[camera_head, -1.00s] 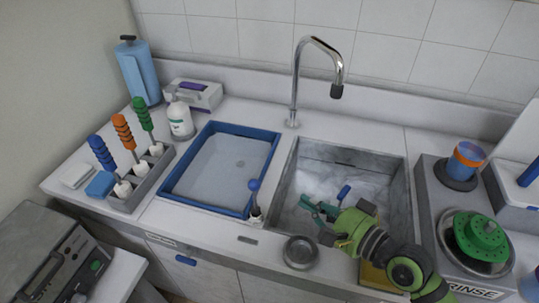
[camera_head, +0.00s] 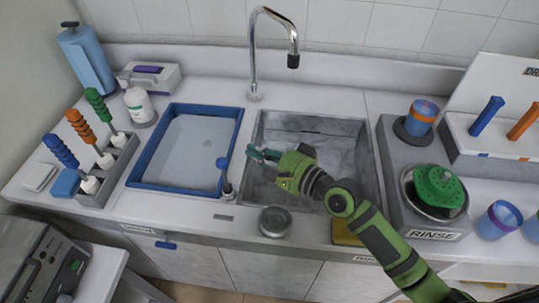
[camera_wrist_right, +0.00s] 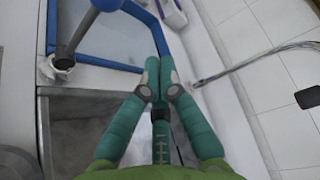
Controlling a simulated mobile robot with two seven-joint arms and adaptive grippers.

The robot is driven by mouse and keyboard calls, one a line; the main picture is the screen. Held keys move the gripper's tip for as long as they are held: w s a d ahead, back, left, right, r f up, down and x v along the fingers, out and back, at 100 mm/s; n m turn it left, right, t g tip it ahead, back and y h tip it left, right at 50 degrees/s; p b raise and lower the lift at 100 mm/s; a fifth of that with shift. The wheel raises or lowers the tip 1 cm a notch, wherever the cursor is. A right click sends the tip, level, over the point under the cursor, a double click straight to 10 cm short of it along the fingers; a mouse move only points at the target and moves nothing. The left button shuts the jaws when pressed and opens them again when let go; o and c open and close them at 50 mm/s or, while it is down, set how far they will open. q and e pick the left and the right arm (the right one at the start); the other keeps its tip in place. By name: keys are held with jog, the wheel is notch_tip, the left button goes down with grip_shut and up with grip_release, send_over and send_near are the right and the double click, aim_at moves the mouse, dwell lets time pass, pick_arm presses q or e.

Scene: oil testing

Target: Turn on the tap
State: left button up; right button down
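The chrome gooseneck tap (camera_head: 252,50) stands behind the sink with its black-tipped spout over the basin (camera_head: 335,170). In the right wrist view the tap (camera_wrist_right: 245,62) runs along the right side. A lever with a blue knob (camera_head: 222,163) rises from the counter at the sink's front left corner; the knob also shows in the wrist view (camera_wrist_right: 106,4). My right gripper (camera_head: 252,153) is over the left of the sink, just right of the knob and apart from it. In the wrist view its fingertips (camera_wrist_right: 159,65) meet with nothing between them. My left gripper is out of view.
A blue-rimmed tray (camera_head: 150,163) lies left of the lever. A round metal dish (camera_head: 275,222) sits at the sink's front edge. The rinse station (camera_head: 432,236) with a green disc (camera_head: 438,186) stands right of the sink. A rack with colored handles (camera_head: 118,165) is at the left.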

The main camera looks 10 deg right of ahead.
aim_at(224, 175)
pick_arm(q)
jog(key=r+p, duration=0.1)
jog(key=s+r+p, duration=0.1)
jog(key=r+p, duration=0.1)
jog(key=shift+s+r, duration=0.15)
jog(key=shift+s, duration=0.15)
pick_arm(e)
jog(key=a, duration=0.4)
jog(key=shift+s+a+r, duration=0.2)
jog(key=shift+s, duration=0.15)
